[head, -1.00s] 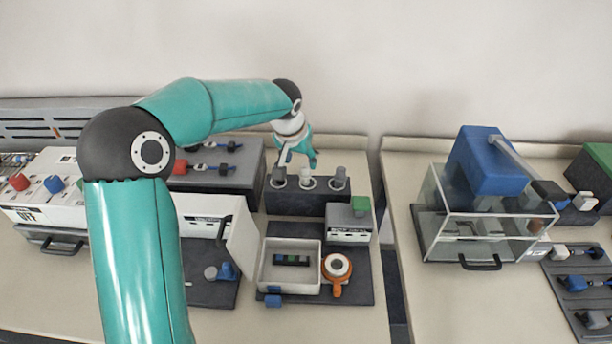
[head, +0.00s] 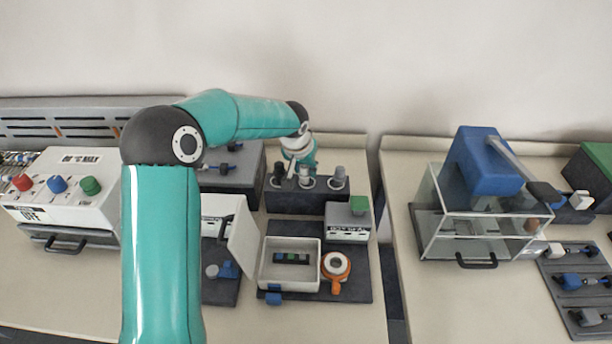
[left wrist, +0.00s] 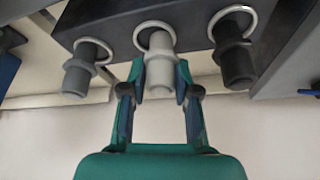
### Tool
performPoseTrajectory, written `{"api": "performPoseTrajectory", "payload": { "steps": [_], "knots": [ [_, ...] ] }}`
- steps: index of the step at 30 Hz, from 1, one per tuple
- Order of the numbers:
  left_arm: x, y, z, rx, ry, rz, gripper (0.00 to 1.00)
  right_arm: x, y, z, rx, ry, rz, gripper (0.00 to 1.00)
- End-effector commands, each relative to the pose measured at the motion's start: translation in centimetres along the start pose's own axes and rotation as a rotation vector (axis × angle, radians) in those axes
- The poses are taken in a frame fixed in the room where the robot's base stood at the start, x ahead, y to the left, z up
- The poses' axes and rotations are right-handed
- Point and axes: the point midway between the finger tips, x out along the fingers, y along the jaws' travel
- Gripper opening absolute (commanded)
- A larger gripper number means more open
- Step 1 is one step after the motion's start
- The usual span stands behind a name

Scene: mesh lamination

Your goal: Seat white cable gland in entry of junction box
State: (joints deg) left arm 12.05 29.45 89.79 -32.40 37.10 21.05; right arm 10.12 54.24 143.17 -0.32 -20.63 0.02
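The white cable gland (head: 307,182) stands in the middle ring of a dark rack (head: 290,201); it also shows in the left wrist view (left wrist: 160,67). My left gripper (left wrist: 160,80) is at this gland, with one finger on each side of it. The fingers look open, with narrow gaps to the gland. In the head view my left gripper (head: 300,163) is partly hidden behind its own wrist. A light open-topped box (head: 263,272) with a terminal strip (head: 291,258) inside looks like the junction box. My right gripper is out of view.
An orange round tool (head: 336,268) lies beside the box. A clear case (head: 480,225) stands on the right table.

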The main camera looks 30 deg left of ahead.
Motion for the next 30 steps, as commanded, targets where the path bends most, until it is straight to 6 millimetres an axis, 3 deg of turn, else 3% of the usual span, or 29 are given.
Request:
{"api": "performPoseTrajectory", "payload": {
  "steps": [1,4,5,20,26,30],
  "knots": [
    [0.0,0.0,0.0,0.000,0.000,0.000,0.17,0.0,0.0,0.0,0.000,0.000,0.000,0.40],
    [0.0,0.0,0.0,0.000,0.000,0.000,0.01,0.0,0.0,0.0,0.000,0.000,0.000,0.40],
    [0.0,0.0,0.0,-0.001,0.000,0.000,0.00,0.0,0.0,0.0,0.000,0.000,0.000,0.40],
    [-0.8,-0.1,-0.4,-0.003,0.003,-0.001,0.00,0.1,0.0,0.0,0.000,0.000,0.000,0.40],
    [-3.0,-0.1,-1.3,-0.003,0.006,0.000,0.00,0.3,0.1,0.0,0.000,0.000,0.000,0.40],
    [-5.5,-0.1,-2.3,-0.003,0.007,0.000,0.00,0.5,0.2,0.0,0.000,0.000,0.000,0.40]
  ]
}}
